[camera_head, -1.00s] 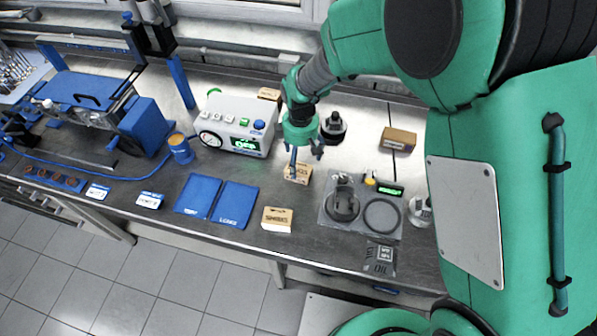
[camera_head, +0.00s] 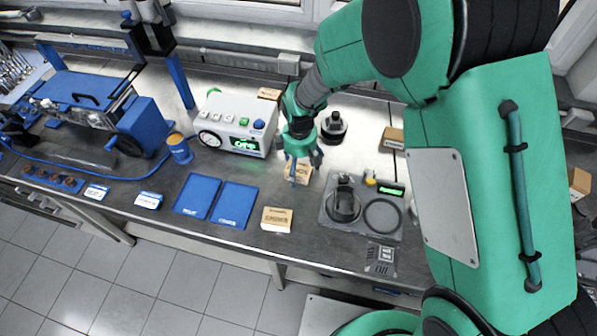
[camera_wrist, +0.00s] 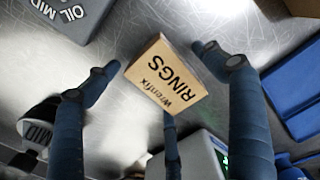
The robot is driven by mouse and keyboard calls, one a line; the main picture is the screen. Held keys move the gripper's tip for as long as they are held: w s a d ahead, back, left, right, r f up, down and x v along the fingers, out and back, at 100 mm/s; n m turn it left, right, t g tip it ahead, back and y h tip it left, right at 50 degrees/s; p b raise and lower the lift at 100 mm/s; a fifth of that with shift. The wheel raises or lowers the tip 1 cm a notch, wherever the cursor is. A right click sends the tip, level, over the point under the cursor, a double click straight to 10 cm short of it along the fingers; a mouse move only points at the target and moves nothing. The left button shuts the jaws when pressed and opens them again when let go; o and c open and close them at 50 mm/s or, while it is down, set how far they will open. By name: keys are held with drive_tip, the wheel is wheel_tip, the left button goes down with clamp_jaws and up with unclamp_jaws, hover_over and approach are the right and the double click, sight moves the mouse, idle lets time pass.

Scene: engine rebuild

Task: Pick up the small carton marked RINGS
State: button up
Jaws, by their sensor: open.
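The small carton marked RINGS (camera_wrist: 165,76) is tan cardboard with black print. In the wrist view it lies on the metal bench between the spread fingers of my gripper (camera_wrist: 150,85). In the head view the carton (camera_head: 299,170) sits on the bench, partly hidden behind my gripper (camera_head: 302,170). My gripper is open and points down over the carton. I cannot tell whether any finger touches it.
Another tan carton (camera_head: 277,219) stands nearer the front edge. Blue folders (camera_head: 217,201) lie left, a grey tray (camera_head: 362,212) with round parts right. A white instrument box (camera_head: 237,124) and a dark round part (camera_head: 333,128) stand behind.

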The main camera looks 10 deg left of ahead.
sight(300, 165)
drive_tip(key=c, duration=1.3)
drive_tip(key=shift+r, duration=0.15)
wheel_tip(300, 165, up, 10)
drive_tip(key=shift+f+p, duration=0.1)
drive_tip(key=shift+p, duration=0.6)
